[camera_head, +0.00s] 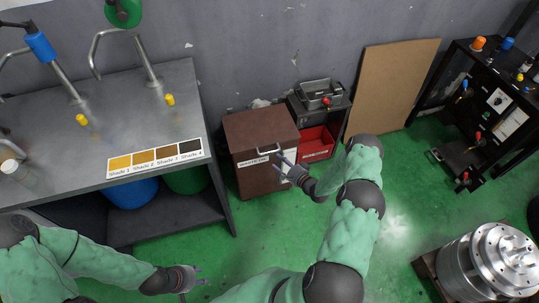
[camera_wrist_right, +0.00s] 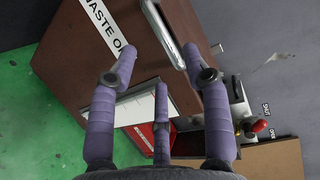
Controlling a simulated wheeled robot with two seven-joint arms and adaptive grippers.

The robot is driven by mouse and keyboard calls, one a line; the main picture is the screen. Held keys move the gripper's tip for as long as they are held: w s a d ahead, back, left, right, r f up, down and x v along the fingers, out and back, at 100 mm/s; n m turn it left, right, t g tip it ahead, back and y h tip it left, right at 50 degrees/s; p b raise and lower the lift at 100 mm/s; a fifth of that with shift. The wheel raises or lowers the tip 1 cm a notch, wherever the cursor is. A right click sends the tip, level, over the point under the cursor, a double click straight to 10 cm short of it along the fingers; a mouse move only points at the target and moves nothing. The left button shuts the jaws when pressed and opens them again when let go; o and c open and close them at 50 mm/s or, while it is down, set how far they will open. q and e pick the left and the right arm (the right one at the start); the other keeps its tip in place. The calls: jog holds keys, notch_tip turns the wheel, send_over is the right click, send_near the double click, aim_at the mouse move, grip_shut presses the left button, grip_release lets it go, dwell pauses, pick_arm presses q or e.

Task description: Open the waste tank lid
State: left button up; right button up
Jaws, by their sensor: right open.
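The waste tank is a brown box (camera_head: 262,180) against the wall, with a "WASTE OIL" label (camera_head: 253,161) at its front. Its brown lid (camera_head: 258,127) lies flat and closed. A metal bar handle (camera_head: 268,149) at the front edge also shows in the right wrist view (camera_wrist_right: 165,35). My right gripper (camera_head: 285,162) is open and empty, just in front of the handle. In the wrist view its fingertips (camera_wrist_right: 160,62) are spread near the bar, and contact cannot be told. My left gripper (camera_head: 200,275) looks open and empty, low beside the workbench.
A metal workbench (camera_head: 150,95) with taps stands left of the tank. A red bin (camera_head: 317,143) sits under a small stand to its right. A brown board (camera_head: 393,85) leans on the wall. Green floor (camera_head: 265,235) is clear in front.

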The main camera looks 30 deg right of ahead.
aim_at(269, 153)
jog(key=shift+b+x, duration=1.35)
jog(key=shift+x, duration=2.85)
jog(key=shift+c, duration=0.3)
grip_shut()
